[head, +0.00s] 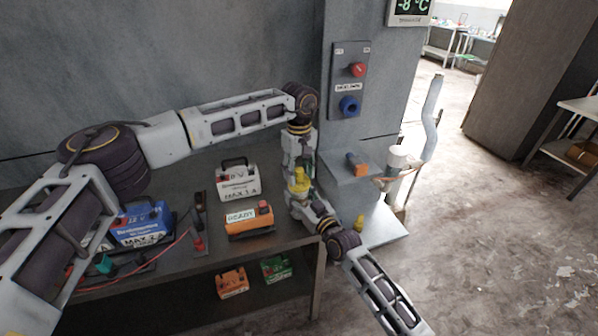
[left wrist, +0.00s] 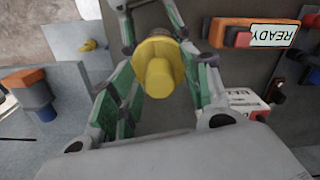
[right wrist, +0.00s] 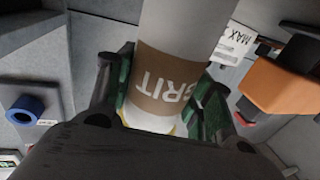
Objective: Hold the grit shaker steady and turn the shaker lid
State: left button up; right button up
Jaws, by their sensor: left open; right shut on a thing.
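The grit shaker has a yellow lid (head: 299,183); its white body with a brown GRIT label (right wrist: 165,80) shows in the right wrist view. My right gripper (right wrist: 160,95) is shut on the shaker body and holds it by the table's right edge. My left gripper (head: 299,168) points down over the lid from above. In the left wrist view the lid (left wrist: 158,68) sits between the green pads of my open left gripper (left wrist: 160,85), with gaps at both sides. The head view mostly hides the shaker body behind my grippers.
An orange READY box (head: 250,222) and a white MAX 3 A box (head: 237,184) stand on the table left of the shaker. A blue battery (head: 140,226) is further left. A shelf (head: 350,178) with an orange-and-blue item and a wall switch panel (head: 349,80) are at right.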

pick_arm(q)
jog(key=c, duration=1.1)
jog(key=shift+o, duration=0.2)
